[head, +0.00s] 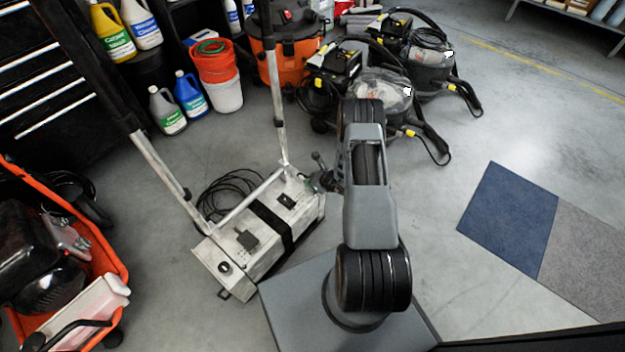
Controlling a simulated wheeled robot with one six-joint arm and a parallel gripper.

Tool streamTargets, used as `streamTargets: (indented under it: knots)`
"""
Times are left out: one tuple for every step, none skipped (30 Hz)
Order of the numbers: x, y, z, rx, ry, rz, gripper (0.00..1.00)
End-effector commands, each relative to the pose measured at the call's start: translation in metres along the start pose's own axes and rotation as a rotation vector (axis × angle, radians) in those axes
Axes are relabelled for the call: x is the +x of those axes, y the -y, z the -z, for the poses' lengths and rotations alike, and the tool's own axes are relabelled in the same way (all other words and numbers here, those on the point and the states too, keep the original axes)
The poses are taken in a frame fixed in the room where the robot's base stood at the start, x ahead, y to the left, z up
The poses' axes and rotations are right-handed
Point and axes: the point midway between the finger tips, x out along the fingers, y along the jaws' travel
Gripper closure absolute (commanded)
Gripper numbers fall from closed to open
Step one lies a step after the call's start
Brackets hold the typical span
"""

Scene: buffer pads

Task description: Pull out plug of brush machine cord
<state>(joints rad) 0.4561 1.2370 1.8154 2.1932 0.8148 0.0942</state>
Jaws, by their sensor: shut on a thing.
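The brush machine (218,258) is a pale metal box with a black band, dark fittings on top and a tall tubular handle (160,165). Its black cord (228,190) lies coiled on the floor behind the box. My gripper (314,181) is at the box's far right end, low beside the handle's foot. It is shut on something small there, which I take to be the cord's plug. The plug itself is too small and too covered by the gripper to make out. I cannot tell whether it is seated in its socket.
Vacuum machines with hoses (430,75) and an orange drum vacuum (290,58) stand behind. Buckets (217,70) and bottles (190,95) are at back left. An orange-framed cart (105,250) is at left. Blue (508,215) and grey mats lie right, with clear floor around.

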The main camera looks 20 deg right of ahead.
Motion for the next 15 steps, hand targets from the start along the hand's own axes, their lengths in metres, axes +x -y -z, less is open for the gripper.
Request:
streamTargets:
  knots:
    - [-0.0001, 0.0001, -0.0002, 0.0, 0.0, 0.0, 0.96]
    - [-0.0001, 0.0001, -0.0002, 0.0, 0.0, 0.0, 0.96]
    - [0.0, 0.0001, -0.0001, 0.0, 0.0, 0.0, 0.96]
    - [0.0001, 0.0001, 0.0, 0.0, 0.0, 0.0, 0.96]
    - [0.0002, 0.0001, 0.0001, 0.0, 0.0, 0.0, 0.96]
    - [0.0003, 0.0001, 0.0003, 0.0, 0.0, 0.0, 0.96]
    - [0.0005, 0.0, 0.0004, 0.0, 0.0, 0.0, 0.96]
    - [0.0007, 0.0, 0.0007, 0.0, 0.0, 0.0, 0.96]
    - [0.0009, 0.0, 0.001, 0.0, 0.0, 0.0, 0.96]
    - [0.0012, 0.0001, 0.0013, 0.0, 0.0, 0.0, 0.96]
    - [0.0014, 0.0001, 0.0016, 0.0, 0.0, 0.0, 0.96]
    - [0.0018, 0.0001, 0.002, 0.0, 0.0, 0.0, 0.96]
    - [0.0021, 0.0001, 0.0024, 0.0, 0.0, 0.0, 0.96]
    - [0.0024, 0.0, 0.0027, 0.0, 0.0, 0.0, 0.96]
    - [0.0028, 0.0, 0.0032, 0.0, 0.0, 0.0, 0.96]
